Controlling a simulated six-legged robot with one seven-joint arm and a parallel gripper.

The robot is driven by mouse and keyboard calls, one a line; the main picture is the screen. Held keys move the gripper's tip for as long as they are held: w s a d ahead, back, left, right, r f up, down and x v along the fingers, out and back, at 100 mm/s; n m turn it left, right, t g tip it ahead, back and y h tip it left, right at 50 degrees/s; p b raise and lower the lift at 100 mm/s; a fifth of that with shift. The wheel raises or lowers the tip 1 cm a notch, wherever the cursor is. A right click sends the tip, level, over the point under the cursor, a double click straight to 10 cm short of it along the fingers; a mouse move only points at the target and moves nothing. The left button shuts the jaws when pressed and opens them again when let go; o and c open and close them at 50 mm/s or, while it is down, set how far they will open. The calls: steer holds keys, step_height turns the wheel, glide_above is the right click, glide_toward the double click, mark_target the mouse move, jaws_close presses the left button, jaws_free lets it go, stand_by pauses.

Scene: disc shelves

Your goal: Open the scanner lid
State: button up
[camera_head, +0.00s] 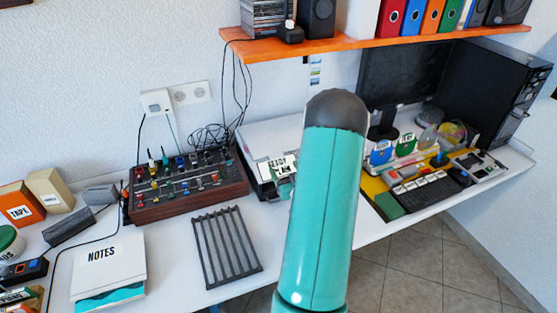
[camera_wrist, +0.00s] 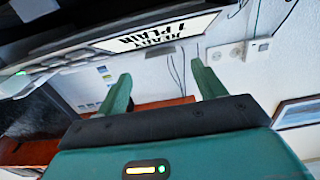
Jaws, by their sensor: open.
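The scanner (camera_head: 262,135) is a low white machine on the desk, behind and left of my raised arm in the head view. A small panel with a READY label (camera_head: 277,166) is at its front. Its flat white top looks lowered, but my arm hides its right part. The wrist view is turned over and shows a label reading READY and 1 PLAIN (camera_wrist: 157,33) close beyond the fingers. My gripper (camera_wrist: 161,82) shows there with its two green fingers apart and nothing between them. In the head view my gripper is hidden behind my arm.
A knobbed mixer (camera_head: 187,185) stands left of the scanner, and a dark slotted rack (camera_head: 227,247) lies in front. An orange shelf (camera_head: 370,43) hangs above. Cables hang behind the scanner.

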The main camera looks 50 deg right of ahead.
mark_target(278, 158)
steer(key=x, duration=0.6)
steer(key=shift+w, duration=0.1)
steer(key=c, duration=1.4)
steer(key=shift+r, duration=0.2)
